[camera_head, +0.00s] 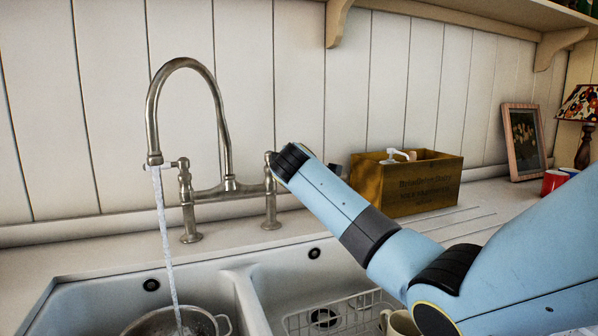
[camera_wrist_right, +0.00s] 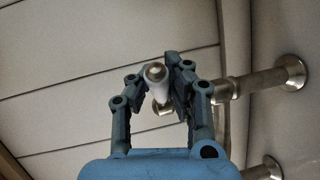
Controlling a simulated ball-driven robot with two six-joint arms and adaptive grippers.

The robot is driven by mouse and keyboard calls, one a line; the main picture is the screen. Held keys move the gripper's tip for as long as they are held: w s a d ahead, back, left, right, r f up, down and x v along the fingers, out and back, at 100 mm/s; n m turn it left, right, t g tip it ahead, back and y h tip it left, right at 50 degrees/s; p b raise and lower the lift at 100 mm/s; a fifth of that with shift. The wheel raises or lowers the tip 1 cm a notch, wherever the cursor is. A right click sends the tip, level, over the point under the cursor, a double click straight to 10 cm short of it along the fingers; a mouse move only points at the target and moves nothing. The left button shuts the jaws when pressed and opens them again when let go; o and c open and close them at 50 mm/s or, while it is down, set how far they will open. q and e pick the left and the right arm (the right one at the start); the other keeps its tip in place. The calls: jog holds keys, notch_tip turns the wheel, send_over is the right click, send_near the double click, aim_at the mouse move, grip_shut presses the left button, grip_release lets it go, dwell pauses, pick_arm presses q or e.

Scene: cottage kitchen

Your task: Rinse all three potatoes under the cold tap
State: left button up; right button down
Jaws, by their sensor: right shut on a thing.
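The tap (camera_head: 187,75) is a brushed metal bridge tap with a curved spout and two side valves. Water (camera_head: 165,240) runs from its spout into a metal colander (camera_head: 198,318) in the left basin. The colander's inside is mostly cut off by the lower picture edge, and I see no potatoes. My right arm reaches to the tap's right valve (camera_head: 270,205). In the right wrist view my right gripper (camera_wrist_right: 160,76) is shut on a tap lever (camera_wrist_right: 156,88) with a pale grip and metal knob. My left gripper is in neither view.
The right basin holds a white wire rack (camera_head: 300,322) and a cream mug (camera_head: 402,325), partly hidden by my arm. A wooden box (camera_head: 420,185) with a pump bottle stands behind my arm. A picture frame (camera_head: 526,142), a red mug (camera_head: 554,181) and a lamp (camera_head: 582,110) stand farther right.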

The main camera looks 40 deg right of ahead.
jog(key=shift+s+a+r+m+g+h+b, duration=0.2)
jog(key=shift+a+m+g+h+b, duration=0.2)
jog(key=shift+m+g+h+b, duration=0.3)
jog(key=shift+r, duration=0.1)
jog(key=c, duration=1.2)
grip_release()
jog(key=shift+a, duration=0.1)
jog(key=shift+o, duration=0.2)
jog(key=shift+f, duration=0.2)
jog(key=v, duration=1.2)
